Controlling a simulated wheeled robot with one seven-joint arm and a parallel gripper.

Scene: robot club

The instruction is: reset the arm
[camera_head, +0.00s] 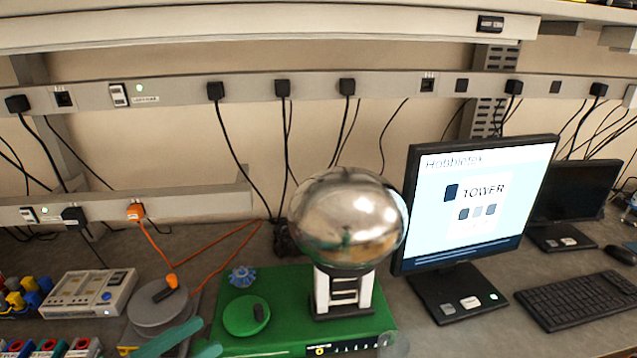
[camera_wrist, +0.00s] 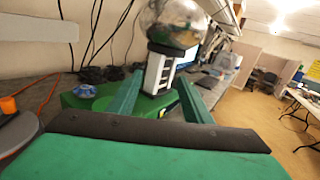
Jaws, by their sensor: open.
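My gripper (camera_wrist: 158,76) shows in the wrist view with its two teal fingers spread apart and nothing held between them. Its fingertips point toward a shiny silver globe (camera_wrist: 190,22) on a black-and-white stand, beyond them. In the head view my gripper (camera_head: 211,335) enters at the bottom edge, left of the middle. There it is in front of the green box (camera_head: 285,290) and beside a round grey device (camera_head: 158,308). Most of my arm is out of view.
The silver globe (camera_head: 347,218) rises from the green box. A lit monitor (camera_head: 478,205) and keyboard (camera_head: 575,299) are to the right. A white control box (camera_head: 88,293) is at left. Cables hang from the wall rail. In the wrist view, open floor (camera_wrist: 250,108) lies right of the bench.

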